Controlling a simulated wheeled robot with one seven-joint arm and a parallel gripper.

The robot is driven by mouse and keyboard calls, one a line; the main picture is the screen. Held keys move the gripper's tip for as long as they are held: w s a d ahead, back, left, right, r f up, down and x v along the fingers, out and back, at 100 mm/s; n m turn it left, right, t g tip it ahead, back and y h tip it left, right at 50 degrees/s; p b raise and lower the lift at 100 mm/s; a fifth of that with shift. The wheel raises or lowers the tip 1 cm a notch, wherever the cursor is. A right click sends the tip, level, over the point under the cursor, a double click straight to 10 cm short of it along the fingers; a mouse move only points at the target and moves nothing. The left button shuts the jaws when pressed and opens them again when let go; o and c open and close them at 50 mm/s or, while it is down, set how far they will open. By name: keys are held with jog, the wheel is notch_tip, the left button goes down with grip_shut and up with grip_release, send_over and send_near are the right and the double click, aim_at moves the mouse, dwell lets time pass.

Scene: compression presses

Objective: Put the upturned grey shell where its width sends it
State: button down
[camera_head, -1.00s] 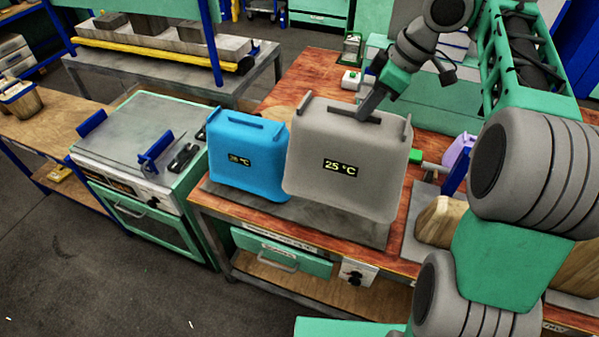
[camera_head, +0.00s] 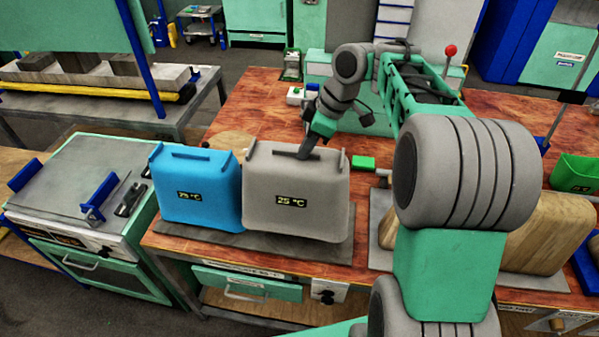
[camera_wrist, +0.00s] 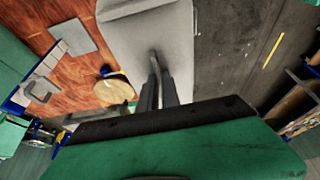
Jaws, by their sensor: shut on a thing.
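The grey shell (camera_head: 290,217) has a "25 °C" display on its front and a bar handle on top. It is upright over the dark grey plate (camera_head: 331,252), right beside the blue shell (camera_head: 199,200); I cannot tell whether it rests on the plate. My gripper (camera_head: 306,152) comes down from above and is shut on the grey shell's top handle. In the wrist view, the fingers (camera_wrist: 159,80) reach onto the pale top of the grey shell (camera_wrist: 165,30); the fingertip contact is hard to see.
A green-framed press (camera_head: 75,190) with blue handles stands at the left. A small green block (camera_head: 363,162) lies behind the grey shell. My arm hides part of the bench.

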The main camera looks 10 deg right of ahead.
aim_at(296, 187)
notch_tip(296, 187, down, 8)
jog(key=b, duration=0.6)
jog(key=shift+f+b, duration=0.2)
jog(key=shift+b, duration=0.2)
jog(key=c, duration=1.6)
grip_release()
jog(key=shift+o, duration=0.2)
